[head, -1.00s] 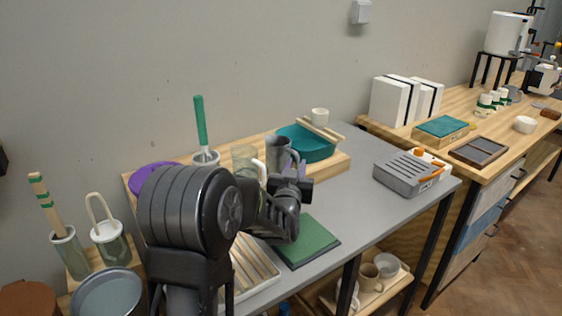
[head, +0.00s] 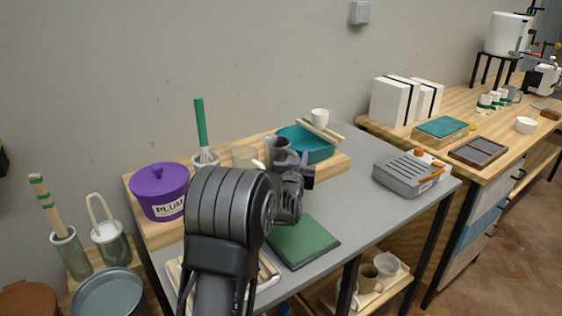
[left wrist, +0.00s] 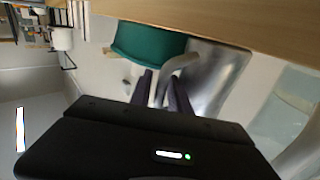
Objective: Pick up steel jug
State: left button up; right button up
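The steel jug (head: 277,149) stands on the wooden riser (head: 222,187), partly hidden behind my left arm in the head view. In the left wrist view the shiny jug (left wrist: 216,76) is close, with its curved handle (left wrist: 180,62) toward my fingers. My left gripper (left wrist: 161,88) has its two purplish fingers apart, with the handle between them. I cannot tell whether they touch it. In the head view the left gripper (head: 301,172) is at the jug's right side. My right gripper is not in view.
A glass jar (head: 243,156), a whisk (head: 202,130) and a purple PLUM pot (head: 158,190) stand left. A green mat (head: 303,242) lies in front.

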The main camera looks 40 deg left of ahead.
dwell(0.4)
pick_arm(q)
grip_shut()
jog(key=shift+r, duration=0.1)
dwell(1.2)
